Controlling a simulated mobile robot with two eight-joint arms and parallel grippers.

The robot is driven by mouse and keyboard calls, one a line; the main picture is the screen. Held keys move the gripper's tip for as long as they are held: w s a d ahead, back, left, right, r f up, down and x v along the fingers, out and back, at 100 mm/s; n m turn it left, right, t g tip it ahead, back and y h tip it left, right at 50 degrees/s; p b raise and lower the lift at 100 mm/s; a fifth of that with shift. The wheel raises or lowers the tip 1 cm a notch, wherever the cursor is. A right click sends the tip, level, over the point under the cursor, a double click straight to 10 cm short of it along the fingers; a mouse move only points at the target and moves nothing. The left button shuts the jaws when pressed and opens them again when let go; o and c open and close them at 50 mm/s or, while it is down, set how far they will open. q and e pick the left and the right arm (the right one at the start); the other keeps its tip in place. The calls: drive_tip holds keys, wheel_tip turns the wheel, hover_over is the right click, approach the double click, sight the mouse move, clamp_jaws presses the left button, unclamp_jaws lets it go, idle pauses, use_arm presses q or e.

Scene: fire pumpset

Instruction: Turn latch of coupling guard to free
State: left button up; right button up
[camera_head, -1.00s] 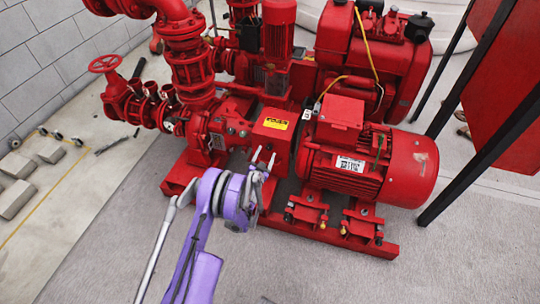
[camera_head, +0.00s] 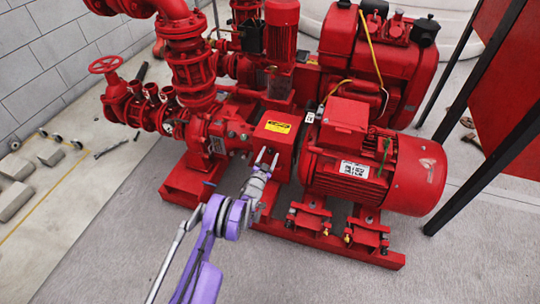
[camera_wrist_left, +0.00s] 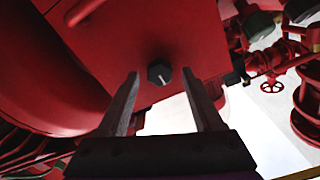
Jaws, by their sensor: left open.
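The coupling guard (camera_head: 281,136) is a red box with a yellow label, between the pump and the motor. In the left wrist view the guard's red face (camera_wrist_left: 180,35) fills the upper middle. Its latch, a dark hexagonal knob with a light line across it (camera_wrist_left: 159,74), stands on this face. The latch cannot be made out in the head view. My left gripper (camera_head: 266,158) is open in front of the guard. In the left wrist view its two fingers point at the guard, one on each side of the knob in the picture, with nothing held. The remaining distance to the knob is unclear.
The large red motor (camera_head: 372,165) stands right of the guard. Red pump pipework (camera_head: 190,70) rises at the left. The red base frame (camera_head: 305,238) runs below. Black posts (camera_head: 485,165) stand at the right. The grey floor in front is clear.

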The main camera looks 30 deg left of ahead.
use_arm(q)
drive_tip(key=shift+w+a, duration=0.1)
drive_tip(key=shift+w, duration=0.3)
clamp_jaws()
